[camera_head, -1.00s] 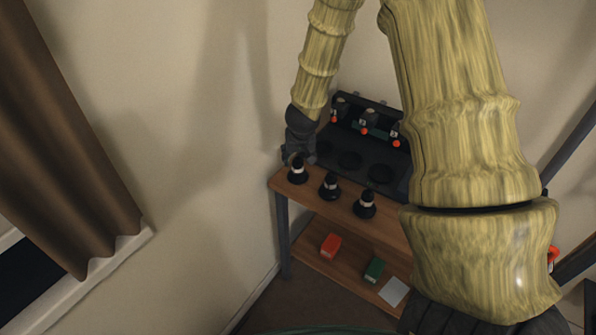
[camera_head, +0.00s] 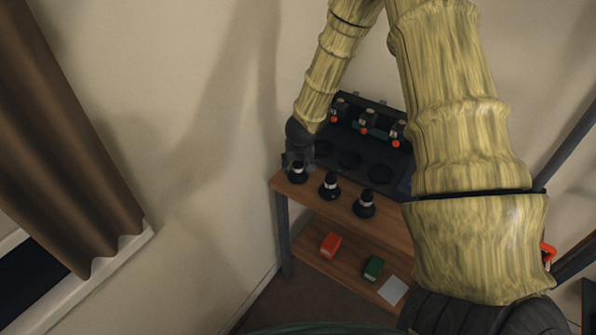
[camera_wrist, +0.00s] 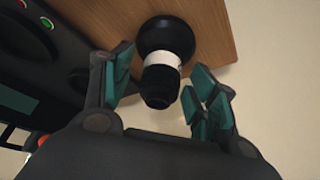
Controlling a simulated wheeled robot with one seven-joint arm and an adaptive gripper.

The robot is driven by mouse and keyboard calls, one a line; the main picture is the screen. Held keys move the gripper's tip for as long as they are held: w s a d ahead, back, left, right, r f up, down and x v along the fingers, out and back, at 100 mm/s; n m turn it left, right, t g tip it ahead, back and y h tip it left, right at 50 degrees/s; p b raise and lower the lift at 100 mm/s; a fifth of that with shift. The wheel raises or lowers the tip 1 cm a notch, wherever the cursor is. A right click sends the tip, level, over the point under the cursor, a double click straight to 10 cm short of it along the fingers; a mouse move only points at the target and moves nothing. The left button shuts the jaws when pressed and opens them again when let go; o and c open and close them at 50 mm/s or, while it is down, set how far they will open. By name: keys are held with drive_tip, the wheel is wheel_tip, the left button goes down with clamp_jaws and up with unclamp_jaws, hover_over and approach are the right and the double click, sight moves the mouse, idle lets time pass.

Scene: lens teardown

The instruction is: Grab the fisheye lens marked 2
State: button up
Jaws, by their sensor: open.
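Three black lenses with white bands stand upright in a row on the wooden shelf top (camera_head: 390,226). The left lens (camera_head: 298,173) is at the shelf's left end, the middle lens (camera_head: 329,187) beside it, the right lens (camera_head: 364,204) farther right. Their number marks are not readable. My gripper (camera_head: 297,158) is open at the left lens. In the wrist view, a lens (camera_wrist: 163,50) with a wide black base and white band lies between the open teal-padded fingers of my gripper (camera_wrist: 164,84), with visible gaps at both sides.
A black device (camera_head: 345,145) with round recesses and red knobs stands behind the lenses. The lower shelf holds a red box (camera_head: 330,245), a green box (camera_head: 373,267) and a white sheet (camera_head: 393,290). A wall rises close on the left.

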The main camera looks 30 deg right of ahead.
drive_tip(key=c, duration=1.2)
drive_tip(key=shift+r, duration=0.1)
